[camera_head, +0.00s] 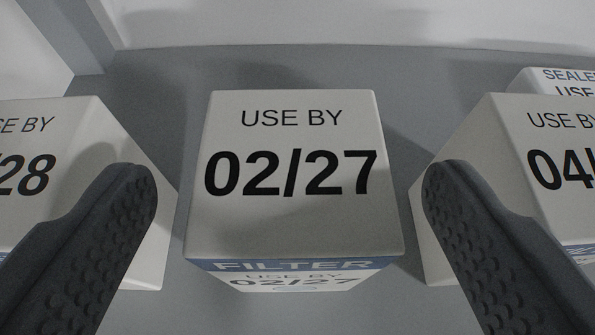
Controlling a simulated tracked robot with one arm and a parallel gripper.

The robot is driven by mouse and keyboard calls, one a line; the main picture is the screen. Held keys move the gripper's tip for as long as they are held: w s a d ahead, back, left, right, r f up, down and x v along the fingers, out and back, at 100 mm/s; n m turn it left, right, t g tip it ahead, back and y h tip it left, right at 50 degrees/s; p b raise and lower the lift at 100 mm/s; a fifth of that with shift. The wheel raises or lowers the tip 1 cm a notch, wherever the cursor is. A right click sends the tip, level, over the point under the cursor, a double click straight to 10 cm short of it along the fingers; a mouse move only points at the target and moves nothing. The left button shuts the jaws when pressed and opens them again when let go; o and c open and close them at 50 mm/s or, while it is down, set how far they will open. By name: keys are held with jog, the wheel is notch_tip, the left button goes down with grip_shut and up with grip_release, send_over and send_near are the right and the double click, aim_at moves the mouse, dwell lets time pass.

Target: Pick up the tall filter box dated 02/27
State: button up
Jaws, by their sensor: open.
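The white filter box dated 02/27 (292,219) stands upright in the middle of the view. Its top face reads "USE BY 02/27", and its front has a blue band with "FILTER" and the date again. My gripper (290,185) is open, with one dark textured finger to the left of the box and one to the right. Neither finger appears to touch the box. The view is from above, so the fingers' height against the box is hard to tell.
A box ending in "/28" (75,125) stands close on the left, partly behind my left finger. A box starting "04/" (505,125) stands on the right, partly behind my right finger. Another box (560,76) shows behind it. Grey surface (160,75) is bare behind the middle box.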

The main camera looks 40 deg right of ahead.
aim_at(293, 145)
jog(key=shift+p+x, duration=0.85)
jog(key=shift+x, duration=1.7)
jog(key=shift+s+f, duration=0.1)
jog(key=c, duration=1.1)
jog(key=shift+o, duration=0.2)
